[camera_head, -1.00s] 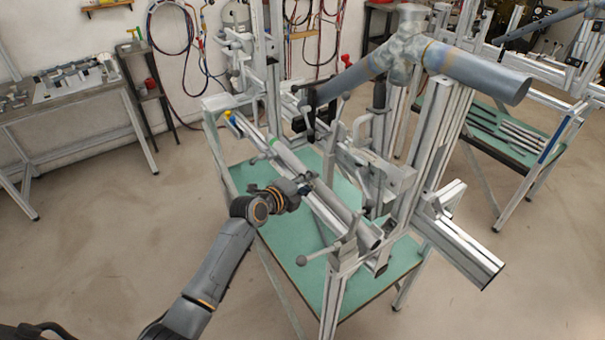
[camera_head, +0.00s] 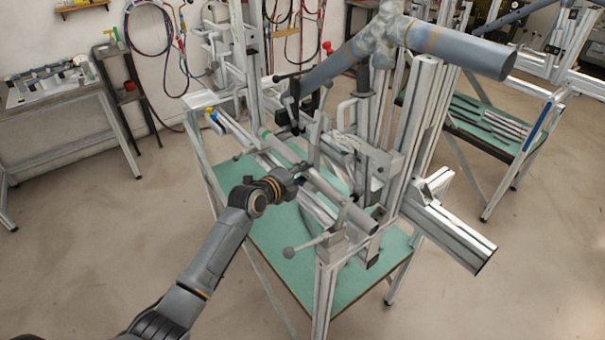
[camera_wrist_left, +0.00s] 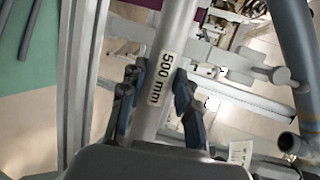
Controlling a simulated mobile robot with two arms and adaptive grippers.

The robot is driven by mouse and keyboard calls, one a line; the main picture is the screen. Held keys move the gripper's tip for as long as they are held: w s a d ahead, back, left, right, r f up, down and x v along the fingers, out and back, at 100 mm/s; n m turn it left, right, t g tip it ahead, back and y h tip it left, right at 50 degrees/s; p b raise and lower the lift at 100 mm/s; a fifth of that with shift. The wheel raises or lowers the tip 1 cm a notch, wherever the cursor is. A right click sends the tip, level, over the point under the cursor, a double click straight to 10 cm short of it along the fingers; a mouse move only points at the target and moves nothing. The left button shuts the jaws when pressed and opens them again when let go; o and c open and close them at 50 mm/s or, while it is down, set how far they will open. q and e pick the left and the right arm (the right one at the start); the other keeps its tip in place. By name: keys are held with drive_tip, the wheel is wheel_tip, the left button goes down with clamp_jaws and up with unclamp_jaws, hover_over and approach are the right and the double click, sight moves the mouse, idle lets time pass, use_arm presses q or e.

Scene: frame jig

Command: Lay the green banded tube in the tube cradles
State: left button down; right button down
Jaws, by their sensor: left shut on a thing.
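The grey tube with a green band (camera_head: 342,208) is held at its middle by my left gripper (camera_head: 303,172). It slants across the front of the jig, the banded end at the far left and the open end at the near right. The tube looks raised beside the jig's front rail (camera_head: 235,128). The tube cradles are hard to make out, and I cannot tell whether the tube touches them. My right gripper is not in view.
A ball-ended clamp lever (camera_head: 289,252) sticks out at the jig's near corner. Upright aluminium posts (camera_head: 420,135) and a large grey pipe assembly (camera_head: 460,50) stand behind the tube. The green tabletop (camera_head: 262,225) is bare at the front left.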

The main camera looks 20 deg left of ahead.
use_arm(q)
drive_tip(key=shift+f, duration=0.25)
idle(0.4)
drive_tip(key=shift+d+r, duration=0.1)
drive_tip(key=c, duration=0.9)
unclamp_jaws()
